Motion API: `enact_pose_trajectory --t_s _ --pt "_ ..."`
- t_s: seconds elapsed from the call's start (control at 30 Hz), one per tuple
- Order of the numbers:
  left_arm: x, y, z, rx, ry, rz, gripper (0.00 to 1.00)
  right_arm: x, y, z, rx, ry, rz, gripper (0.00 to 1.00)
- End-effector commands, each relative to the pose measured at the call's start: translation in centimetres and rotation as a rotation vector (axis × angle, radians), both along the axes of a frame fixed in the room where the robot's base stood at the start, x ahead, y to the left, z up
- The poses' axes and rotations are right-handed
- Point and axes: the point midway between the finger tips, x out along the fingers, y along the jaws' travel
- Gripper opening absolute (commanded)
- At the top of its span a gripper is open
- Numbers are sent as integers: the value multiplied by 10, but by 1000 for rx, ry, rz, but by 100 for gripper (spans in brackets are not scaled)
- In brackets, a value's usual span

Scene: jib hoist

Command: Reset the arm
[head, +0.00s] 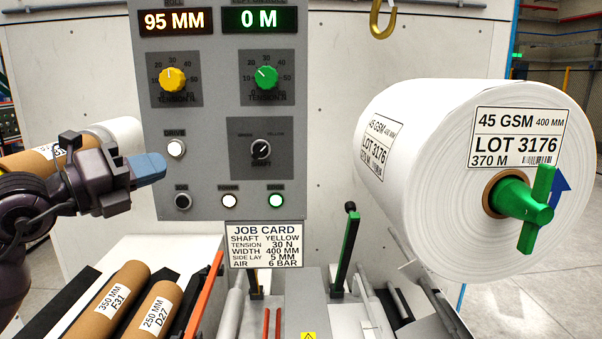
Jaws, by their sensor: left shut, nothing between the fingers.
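My left gripper (149,169) comes in from the left, its blue-grey fingertips together and empty. The tips point right, in front of the left edge of the grey control panel (219,130), a little left of and below the white DRIVE button (177,148). I cannot tell whether they touch the panel. My left forearm runs back to the left edge of the view. My right gripper is not in view.
A large white roll (400,150) with a green handle (538,208) fills the right. A yellow hook (383,20) hangs above. Brown cores (112,295) lie low at left.

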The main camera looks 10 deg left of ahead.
Motion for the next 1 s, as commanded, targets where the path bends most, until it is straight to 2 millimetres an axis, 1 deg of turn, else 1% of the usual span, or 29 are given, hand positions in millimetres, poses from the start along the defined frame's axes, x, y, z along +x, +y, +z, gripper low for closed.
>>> enact_pose_trajectory --t_s 0.07,0.17,0.27,0.3,0.37,0.43,0.57,0.67,0.77,0.8,0.87,0.9,0.97,1.0 --pt "-2 -4 -4 -28 -3 -26 0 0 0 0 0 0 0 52" --pt "-9 -14 -12 -118 -23 -96 0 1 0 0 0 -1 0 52" --pt "-21 -24 -20 -277 -56 -179 0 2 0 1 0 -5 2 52" --pt "-25 -25 -23 -356 -73 -205 0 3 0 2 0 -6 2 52" --pt "-32 -24 -28 -479 -97 -226 0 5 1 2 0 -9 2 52" --pt "-38 -19 -34 -629 -118 -230 0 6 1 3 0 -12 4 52" --pt "-45 2 -50 -913 -149 -171 0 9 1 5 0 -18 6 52" --pt "-48 23 -73 -1127 -149 -68 0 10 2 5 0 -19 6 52" --pt "-51 45 -106 -1332 -124 78 0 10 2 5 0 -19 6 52" --pt "-53 53 -122 -1407 -108 148 0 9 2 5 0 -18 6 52" --pt "-57 63 -149 -1515 -72 261 0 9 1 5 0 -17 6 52" --pt "-60 69 -168 -1581 -42 344 0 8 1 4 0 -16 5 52" --pt "-67 75 -200 -1670 17 475 0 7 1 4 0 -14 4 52" --pt "-73 77 -222 -1723 62 566 0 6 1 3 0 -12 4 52"
